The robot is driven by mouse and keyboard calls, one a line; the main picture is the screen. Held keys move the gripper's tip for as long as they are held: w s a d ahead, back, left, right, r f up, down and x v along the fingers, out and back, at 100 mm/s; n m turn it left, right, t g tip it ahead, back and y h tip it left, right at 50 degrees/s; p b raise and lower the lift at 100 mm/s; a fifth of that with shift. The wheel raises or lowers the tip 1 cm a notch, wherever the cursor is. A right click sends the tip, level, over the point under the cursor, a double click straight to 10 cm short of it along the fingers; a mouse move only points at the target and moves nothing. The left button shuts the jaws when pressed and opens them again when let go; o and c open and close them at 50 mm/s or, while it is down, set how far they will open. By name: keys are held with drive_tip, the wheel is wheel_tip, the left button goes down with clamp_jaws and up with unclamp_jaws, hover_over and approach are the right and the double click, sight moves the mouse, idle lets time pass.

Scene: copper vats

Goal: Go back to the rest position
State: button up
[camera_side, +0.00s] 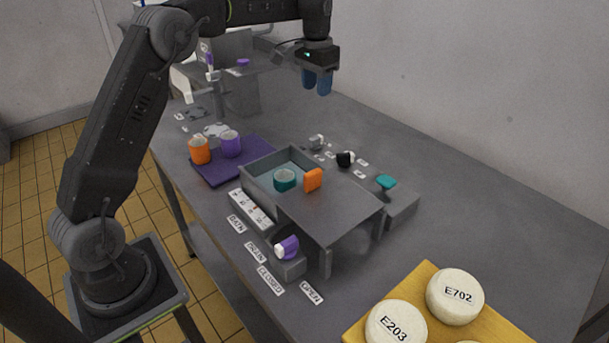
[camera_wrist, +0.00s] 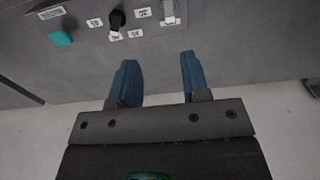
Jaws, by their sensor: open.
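My gripper (camera_side: 318,82) hangs at the top middle of the side view, its blue fingers pointing down, well above the grey table (camera_side: 470,200). In the wrist view my gripper (camera_wrist: 161,80) shows its two blue fingers spread apart with nothing between them. It is clear of every object.
A grey box fixture (camera_side: 345,205) holds a teal cup (camera_side: 284,180) and an orange block (camera_side: 313,180). A black knob (camera_side: 346,159), teal piece (camera_side: 387,182) and yellow tray (camera_side: 427,271) lie around. A wall stands behind.

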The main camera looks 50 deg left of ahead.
drive_tip(key=s+d+r+t, duration=0.1)
drive_tip(key=s+d+r, duration=0.35)
drive_tip(key=s, duration=0.45)
drive_tip(key=s+d+r+t, duration=0.25)
drive_tip(key=s+d, duration=0.25)
drive_tip(key=s, duration=0.3)
drive_tip(key=s+d+f+t, duration=0.1)
drive_tip(key=s+d+f, duration=0.1)
drive_tip(key=s, duration=0.6)
drive_tip(key=s+d+f, duration=0.2)
drive_tip(key=s+f, duration=0.1)
drive_tip(key=s, duration=0.5)
drive_tip(key=shift+s+d+f+t, duration=0.15)
drive_tip(key=shift+s+f+t, duration=0.1)
drive_tip(key=shift+f+t, duration=0.15)
